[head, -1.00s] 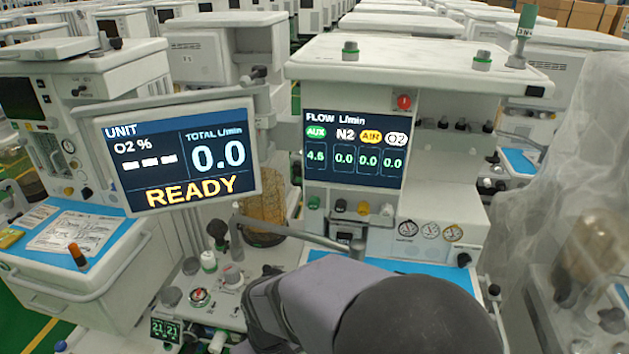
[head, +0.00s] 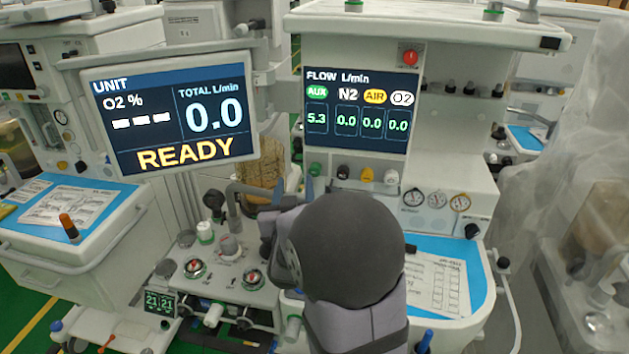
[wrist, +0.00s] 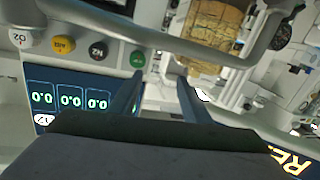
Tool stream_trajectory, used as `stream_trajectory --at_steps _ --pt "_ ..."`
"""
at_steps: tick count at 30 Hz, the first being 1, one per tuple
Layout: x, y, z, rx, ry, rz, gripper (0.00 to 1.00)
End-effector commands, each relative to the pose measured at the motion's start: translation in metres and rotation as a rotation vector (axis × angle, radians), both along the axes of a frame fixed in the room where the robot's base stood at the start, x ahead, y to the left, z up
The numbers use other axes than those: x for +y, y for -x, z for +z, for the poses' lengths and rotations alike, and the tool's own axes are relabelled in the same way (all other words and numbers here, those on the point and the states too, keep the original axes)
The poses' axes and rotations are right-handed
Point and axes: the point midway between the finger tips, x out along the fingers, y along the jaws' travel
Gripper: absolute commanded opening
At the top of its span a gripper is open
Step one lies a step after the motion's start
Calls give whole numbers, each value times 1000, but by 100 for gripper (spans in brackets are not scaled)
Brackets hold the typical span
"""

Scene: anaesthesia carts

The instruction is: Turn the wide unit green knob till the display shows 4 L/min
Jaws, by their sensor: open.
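The wide unit's flow display (head: 361,112) reads 5.3 under the green AUX label and 0.0 under N2, AIR and O2. Its green knob (head: 316,170) is the leftmost of the row below the display. In the wrist view the green knob (wrist: 137,58) sits just beyond one fingertip, towards the edge of the finger gap rather than centred. My gripper (head: 296,184) is open, its blue fingers just left of and below the green knob. Between the fingers in the wrist view, my gripper (wrist: 160,76) holds nothing. I cannot tell whether a finger touches the knob.
Black (head: 343,172), yellow (head: 367,174) and white (head: 391,177) knobs stand close to the right. Left is a tilted screen (head: 172,118) reading READY and 0.0. A grey rail and an amber canister (head: 262,165) lie near the fingers. Gauges (head: 437,200) are at right.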

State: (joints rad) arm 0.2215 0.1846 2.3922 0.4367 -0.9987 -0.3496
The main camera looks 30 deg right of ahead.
Motion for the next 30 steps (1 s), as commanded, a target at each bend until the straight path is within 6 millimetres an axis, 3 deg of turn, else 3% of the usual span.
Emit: stream_trajectory --at_steps 1,6,16,30 --pt "-6 1 -10 -50 -41 -44 43" --pt "-24 10 -10 -172 -147 -165 43" --pt "-32 12 -7 -216 -184 -209 43" --pt "-69 -25 -7 -212 -183 -208 43"
